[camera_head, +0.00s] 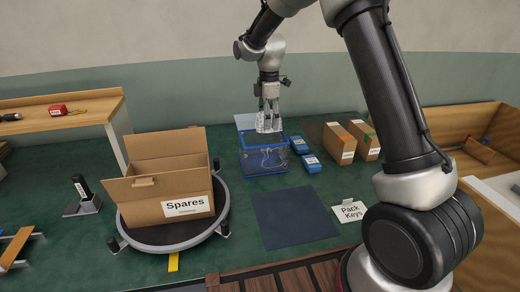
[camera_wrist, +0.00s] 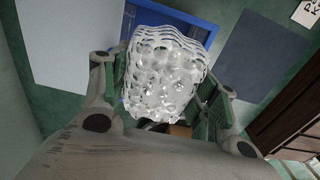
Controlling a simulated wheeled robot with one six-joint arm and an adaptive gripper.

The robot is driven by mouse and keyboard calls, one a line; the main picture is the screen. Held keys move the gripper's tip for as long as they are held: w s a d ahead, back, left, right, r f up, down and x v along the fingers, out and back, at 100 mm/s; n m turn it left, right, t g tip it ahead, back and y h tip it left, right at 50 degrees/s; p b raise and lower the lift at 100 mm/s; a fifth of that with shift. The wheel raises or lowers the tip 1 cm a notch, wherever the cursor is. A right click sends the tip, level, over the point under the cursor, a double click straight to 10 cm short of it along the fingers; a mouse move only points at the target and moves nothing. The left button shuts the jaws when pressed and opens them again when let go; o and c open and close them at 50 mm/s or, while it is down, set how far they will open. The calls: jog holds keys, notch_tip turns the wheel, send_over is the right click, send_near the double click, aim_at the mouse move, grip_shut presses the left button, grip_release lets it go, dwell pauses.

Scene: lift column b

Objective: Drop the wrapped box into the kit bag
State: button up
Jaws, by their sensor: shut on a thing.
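My gripper (camera_head: 269,102) points down and is shut on the wrapped box (camera_head: 268,123), a whitish bundle in bubble wrap. In the wrist view the wrapped box (camera_wrist: 165,75) sits between the two green-padded fingers. It is held over the back part of a blue-rimmed, see-through bin (camera_head: 250,164) on the green table. Some clear wrapping shows through the bin's wall. In the wrist view the bin's blue rim (camera_wrist: 205,25) shows behind the box, which hides much of the bin. I cannot pick out a kit bag for certain.
An open "Spares" carton (camera_head: 150,212) stands on a round turntable at left. Blue packs (camera_head: 311,163) and brown boxes (camera_head: 340,145) are right of the bin. A dark mat (camera_head: 290,217) and a "Pack Keys" card (camera_head: 349,212) lie in front. A wooden shelf (camera_head: 60,98) is at left.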

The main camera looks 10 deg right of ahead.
jog(key=shift+w+f, duration=0.15)
jog(key=shift+w, duration=0.05)
jog(key=shift+f, duration=2.85)
jog(key=o, duration=1.1)
jog(key=shift+o, duration=0.2)
jog(key=shift+r, duration=0.15)
notch_tip(320, 180, up, 12)
jog(key=shift+f, duration=0.15)
